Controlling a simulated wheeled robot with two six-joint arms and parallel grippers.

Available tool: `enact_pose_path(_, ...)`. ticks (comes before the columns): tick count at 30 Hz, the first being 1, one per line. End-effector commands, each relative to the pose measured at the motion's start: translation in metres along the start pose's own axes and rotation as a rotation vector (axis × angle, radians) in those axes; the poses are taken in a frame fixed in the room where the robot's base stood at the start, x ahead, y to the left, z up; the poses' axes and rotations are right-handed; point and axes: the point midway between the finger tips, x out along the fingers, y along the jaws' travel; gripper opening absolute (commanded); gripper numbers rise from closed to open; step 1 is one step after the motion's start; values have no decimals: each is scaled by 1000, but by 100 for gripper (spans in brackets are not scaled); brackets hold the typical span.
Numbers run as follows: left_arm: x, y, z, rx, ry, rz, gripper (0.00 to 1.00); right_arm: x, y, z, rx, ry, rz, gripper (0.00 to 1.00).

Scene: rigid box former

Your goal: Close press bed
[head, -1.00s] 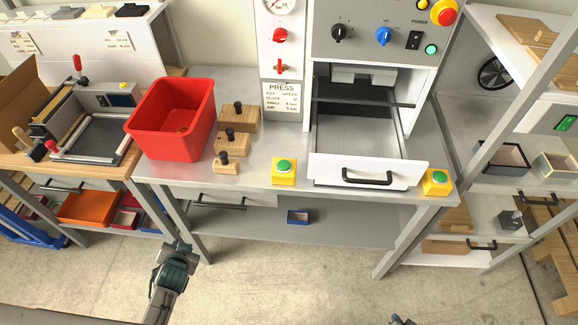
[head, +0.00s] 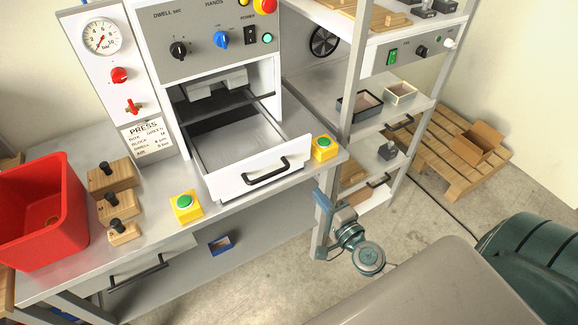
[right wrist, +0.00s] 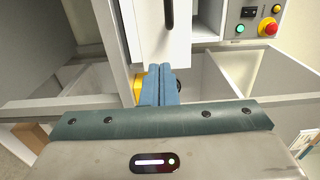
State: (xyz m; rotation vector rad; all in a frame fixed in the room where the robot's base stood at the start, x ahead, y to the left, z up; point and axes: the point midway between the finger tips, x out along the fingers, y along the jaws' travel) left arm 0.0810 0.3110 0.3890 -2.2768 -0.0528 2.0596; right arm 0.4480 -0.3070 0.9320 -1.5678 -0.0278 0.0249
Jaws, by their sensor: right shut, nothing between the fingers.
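The press bed (head: 235,148) is a grey tray with a white front, pulled out of the press. Its white front (head: 232,181) carries a black bar handle (head: 266,171). In the right wrist view the white front (right wrist: 150,45) and part of the handle (right wrist: 168,14) lie beyond the fingers. My right gripper (head: 322,198) is just right of the press table's front edge, apart from the handle. Its blue fingers (right wrist: 157,80) are closed together and empty. My left gripper is out of view.
Yellow boxes with green buttons flank the bed, one at left (head: 186,205) and one at right (head: 323,148). A red bin (head: 40,215) and wooden blocks (head: 111,178) stand on the table at left. A grey shelf post (head: 354,95) rises close to my right gripper.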

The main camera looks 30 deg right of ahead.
Motion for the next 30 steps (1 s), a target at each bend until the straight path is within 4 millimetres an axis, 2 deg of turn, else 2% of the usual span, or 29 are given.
enact_pose_path(6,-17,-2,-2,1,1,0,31,41,-5,0,0,0,-2,0)
enact_pose_path(12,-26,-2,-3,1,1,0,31,81,-3,0,0,0,-1,0)
enact_pose_path(18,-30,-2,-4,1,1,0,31,111,-2,0,-1,0,-1,0)
enact_pose_path(24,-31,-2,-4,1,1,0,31,124,0,0,-3,-1,1,0)
enact_pose_path(30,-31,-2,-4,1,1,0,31,126,0,0,-3,-1,1,0)
